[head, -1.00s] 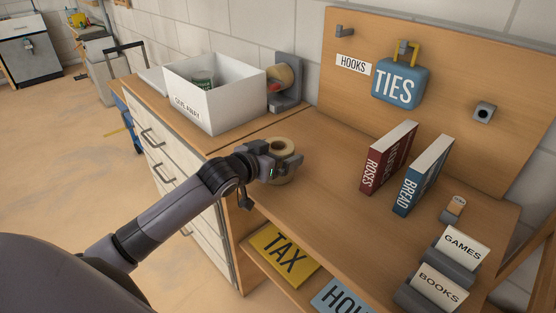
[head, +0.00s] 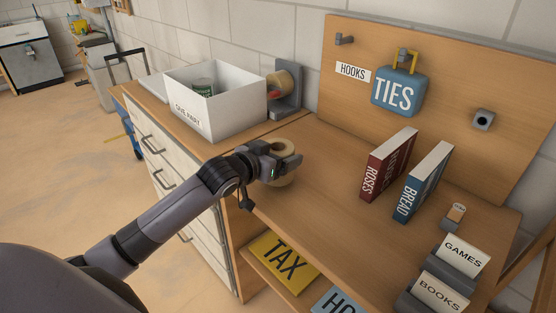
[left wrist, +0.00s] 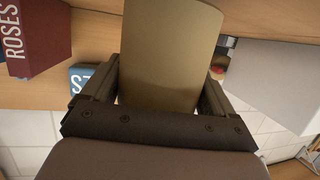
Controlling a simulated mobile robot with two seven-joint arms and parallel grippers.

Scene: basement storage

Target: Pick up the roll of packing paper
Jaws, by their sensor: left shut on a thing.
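The roll of packing paper (head: 283,181) is a tan upright roll with a hole in its top. It is at the near left part of the wooden bench. My left gripper (head: 290,163) is shut on it, with its fingers on either side. In the left wrist view the roll (left wrist: 170,55) fills the space between the two fingers (left wrist: 160,95). I cannot tell whether its base touches the bench top. My right gripper is not in view.
A white give-away box (head: 228,116) with a can inside and a grey holder with a tan roll (head: 281,84) stand behind. Red (head: 388,165) and blue (head: 421,182) books stand to the right. The bench between is clear. A blue TIES case (head: 397,92) hangs on the backboard.

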